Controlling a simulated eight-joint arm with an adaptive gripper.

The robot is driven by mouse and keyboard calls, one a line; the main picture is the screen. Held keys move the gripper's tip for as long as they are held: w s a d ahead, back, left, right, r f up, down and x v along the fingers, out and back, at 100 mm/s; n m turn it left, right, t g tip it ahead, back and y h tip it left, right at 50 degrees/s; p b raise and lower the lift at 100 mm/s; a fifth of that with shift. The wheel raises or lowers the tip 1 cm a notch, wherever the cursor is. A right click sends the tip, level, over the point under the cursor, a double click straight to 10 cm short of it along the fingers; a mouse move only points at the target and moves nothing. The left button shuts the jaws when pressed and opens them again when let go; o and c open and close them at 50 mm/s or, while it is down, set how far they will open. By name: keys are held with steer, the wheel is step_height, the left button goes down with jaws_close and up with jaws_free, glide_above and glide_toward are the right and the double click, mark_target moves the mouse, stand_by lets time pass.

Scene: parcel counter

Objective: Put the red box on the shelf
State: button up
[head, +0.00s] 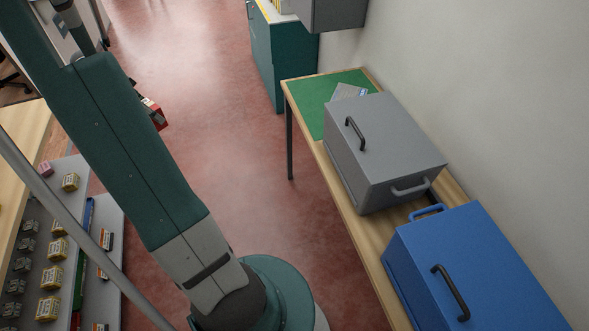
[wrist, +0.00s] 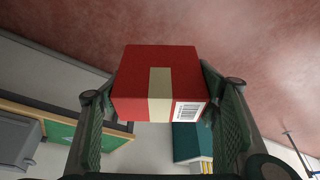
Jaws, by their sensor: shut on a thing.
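The red box (wrist: 133,73) has a pale tape strip and a white barcode label. In the wrist view my gripper (wrist: 160,92) is shut on it, with one finger at each side. In the head view a bit of red (head: 155,113), seemingly this box, shows past the right edge of my arm; the rest of it and my gripper are hidden there. A grey shelf unit (head: 70,205) stands at the lower left of the head view, with several small yellow-and-white and dark boxes on it. The held box is apart from it.
A wooden table (head: 347,205) with a green mat (head: 312,100) runs along the right wall. It bears a grey case (head: 400,140) and a blue case (head: 485,260). A teal cabinet (head: 275,55) stands behind it. The red floor (head: 215,110) between is clear.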

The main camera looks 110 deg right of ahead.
steer(key=s+a+f+m+y, duration=0.1)
steer(key=s+m, duration=0.4)
steer(key=s, duration=1.6)
steer(key=s+a+f+m+y+b, duration=0.1)
steer(key=s+f+m+y, duration=0.2)
steer(key=s, duration=1.9)
steer(key=f+m, duration=0.1)
steer(key=m, duration=0.2)
steer(key=shift+s+f, duration=0.15)
steer(key=shift+s, duration=0.15)
steer(key=shift+s, duration=0.1)
steer(key=s+a, duration=0.3)
steer(key=s, duration=0.5)
steer(key=s+a+p, duration=0.1)
steer(key=s+a, duration=0.3)
steer(key=s, duration=0.5)
steer(key=s+a+p, duration=0.1)
steer(key=s+a, duration=0.2)
steer(key=s, duration=0.5)
steer(key=shift+s+a, duration=0.2)
steer(key=shift+a, duration=0.1)
steer(key=shift+s+a, duration=0.2)
steer(key=shift+s, duration=0.25)
steer(key=s, duration=0.2)
steer(key=s+a, duration=0.1)
steer(key=shift+a+f, duration=0.1)
steer(key=shift+f, duration=0.65)
